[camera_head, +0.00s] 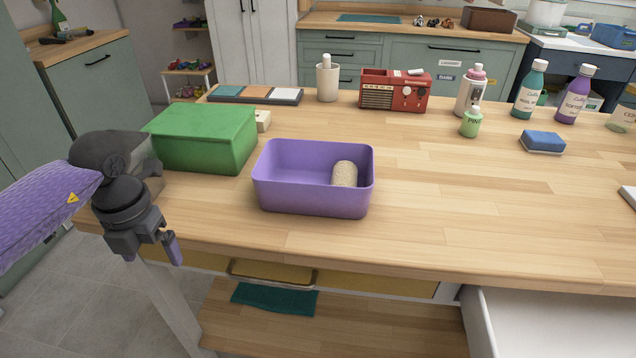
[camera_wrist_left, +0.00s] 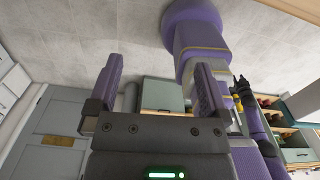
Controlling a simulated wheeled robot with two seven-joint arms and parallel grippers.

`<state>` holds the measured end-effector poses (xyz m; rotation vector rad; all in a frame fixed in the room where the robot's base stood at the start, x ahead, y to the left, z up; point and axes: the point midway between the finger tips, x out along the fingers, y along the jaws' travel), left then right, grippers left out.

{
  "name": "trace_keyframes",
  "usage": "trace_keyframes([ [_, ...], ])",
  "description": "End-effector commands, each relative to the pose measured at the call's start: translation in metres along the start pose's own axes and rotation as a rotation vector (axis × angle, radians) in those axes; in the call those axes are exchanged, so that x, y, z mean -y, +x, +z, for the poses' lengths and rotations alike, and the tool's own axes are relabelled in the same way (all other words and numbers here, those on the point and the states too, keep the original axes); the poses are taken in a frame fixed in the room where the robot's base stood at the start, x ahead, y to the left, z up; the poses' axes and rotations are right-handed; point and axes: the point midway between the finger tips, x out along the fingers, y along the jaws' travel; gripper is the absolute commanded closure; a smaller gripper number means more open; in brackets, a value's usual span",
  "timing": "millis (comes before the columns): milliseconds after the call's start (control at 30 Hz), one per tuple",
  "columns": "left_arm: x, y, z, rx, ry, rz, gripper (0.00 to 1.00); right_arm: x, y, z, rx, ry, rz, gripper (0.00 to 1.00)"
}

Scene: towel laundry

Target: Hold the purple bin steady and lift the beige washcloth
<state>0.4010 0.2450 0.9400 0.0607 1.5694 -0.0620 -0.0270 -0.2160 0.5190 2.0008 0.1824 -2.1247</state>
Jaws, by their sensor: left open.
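The purple bin (camera_head: 310,197) stands upright on the wooden counter, near its front edge. A rolled beige washcloth (camera_head: 345,173) is inside it, toward the right end. My left gripper (camera_head: 158,250) is off the left front edge of the counter, to the left of the bin and apart from it. In the left wrist view its two purple-padded fingers (camera_wrist_left: 158,85) are spread with nothing between them. The bin and washcloth are not in the left wrist view. My right gripper does not show in the head view.
A green lidded box (camera_head: 203,140) stands left of the bin, close to it. A blue sponge (camera_head: 543,141) lies at right. The counter right of the bin is clear. An open white drawer (camera_head: 550,320) juts out in front.

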Motion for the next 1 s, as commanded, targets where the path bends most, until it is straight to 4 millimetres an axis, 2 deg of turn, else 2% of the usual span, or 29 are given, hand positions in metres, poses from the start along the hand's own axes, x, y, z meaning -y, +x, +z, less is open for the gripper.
trace_keyframes([
  [433, 0.0, 0.0, 0.0, 0.0, 0.0, 0.0, 0.0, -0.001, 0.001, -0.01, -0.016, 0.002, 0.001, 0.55],
  [467, 0.0, 0.0, 0.0, 0.0, 0.0, 0.0, 0.0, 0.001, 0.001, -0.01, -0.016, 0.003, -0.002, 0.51],
  [500, 0.003, 0.001, 0.0, 0.002, 0.005, -0.009, 0.0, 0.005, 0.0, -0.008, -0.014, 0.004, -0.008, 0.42],
  [567, 0.018, 0.007, 0.002, 0.019, 0.034, -0.067, 0.0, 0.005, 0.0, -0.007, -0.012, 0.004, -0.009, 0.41],
  [667, 0.088, 0.024, 0.004, 0.096, 0.131, -0.344, 0.0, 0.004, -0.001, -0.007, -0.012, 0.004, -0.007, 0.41],
  [700, 0.13, 0.025, 0.002, 0.142, 0.16, -0.523, 0.0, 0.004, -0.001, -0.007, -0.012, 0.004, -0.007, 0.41],
  [733, 0.162, 0.022, -0.001, 0.181, 0.166, -0.68, 0.0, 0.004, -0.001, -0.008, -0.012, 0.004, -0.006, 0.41],
  [767, 0.194, 0.013, -0.005, 0.223, 0.151, -0.85, 0.0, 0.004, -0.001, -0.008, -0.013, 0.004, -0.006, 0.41],
  [800, 0.231, -0.007, -0.01, 0.284, 0.085, -1.101, 0.0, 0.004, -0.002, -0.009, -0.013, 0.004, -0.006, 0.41],
  [833, 0.25, -0.025, -0.011, 0.331, -0.001, -1.281, 0.0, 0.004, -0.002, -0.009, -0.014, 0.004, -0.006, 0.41],
  [867, 0.26, -0.043, -0.01, 0.375, -0.112, -1.441, 0.0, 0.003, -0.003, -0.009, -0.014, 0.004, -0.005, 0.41],
  [900, 0.261, -0.063, -0.004, 0.426, -0.294, -1.621, 0.0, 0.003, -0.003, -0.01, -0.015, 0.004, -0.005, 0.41],
  [967, 0.244, -0.077, 0.006, 0.487, -0.618, -1.81, 0.0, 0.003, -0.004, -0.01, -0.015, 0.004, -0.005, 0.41],
  [1000, 0.226, -0.076, 0.012, 0.515, -0.855, -1.884, 0.0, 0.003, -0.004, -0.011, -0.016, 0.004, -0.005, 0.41],
])
